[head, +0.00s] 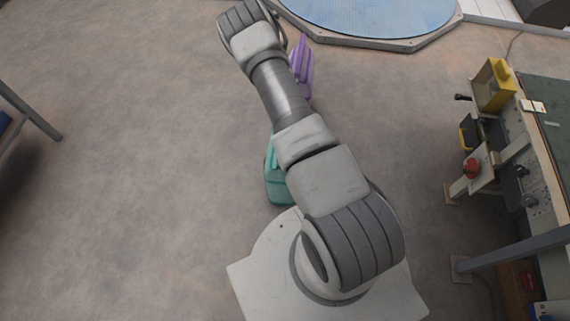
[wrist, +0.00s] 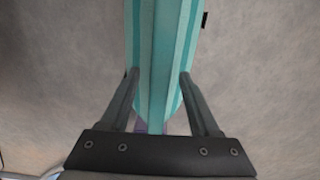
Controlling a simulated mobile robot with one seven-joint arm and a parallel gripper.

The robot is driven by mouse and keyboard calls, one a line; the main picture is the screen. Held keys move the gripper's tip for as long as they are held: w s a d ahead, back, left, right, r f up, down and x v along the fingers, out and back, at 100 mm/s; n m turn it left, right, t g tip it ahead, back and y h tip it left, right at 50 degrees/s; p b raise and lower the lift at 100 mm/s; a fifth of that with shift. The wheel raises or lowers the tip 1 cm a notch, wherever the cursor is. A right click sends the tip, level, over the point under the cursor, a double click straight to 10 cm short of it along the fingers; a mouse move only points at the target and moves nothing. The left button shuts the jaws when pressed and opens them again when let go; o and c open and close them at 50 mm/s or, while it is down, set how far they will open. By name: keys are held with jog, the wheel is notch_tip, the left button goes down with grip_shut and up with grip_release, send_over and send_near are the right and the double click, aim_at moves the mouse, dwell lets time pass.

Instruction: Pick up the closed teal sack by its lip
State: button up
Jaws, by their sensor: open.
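The teal sack (head: 276,185) stands on the floor close to my base in the head view, partly hidden under my arm. In the wrist view the teal sack (wrist: 160,40) runs down from the top edge as a tall, narrow striped shape. My gripper (wrist: 158,75) is open, with one finger on each side of the sack's narrowing end. I cannot tell whether either finger touches it. My gripper is hidden behind the arm in the head view.
A purple sack (head: 303,68) stands farther off beside my arm. A round blue platform (head: 375,14) with a grey rim lies at the top. A workbench (head: 550,130) with a yellow box (head: 494,85) and a red button (head: 471,168) is on the right.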

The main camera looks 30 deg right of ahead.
jog(key=shift+f+b, duration=0.25)
jog(key=shift+b, duration=0.15)
dwell(0.5)
grip_shut()
dwell(1.2)
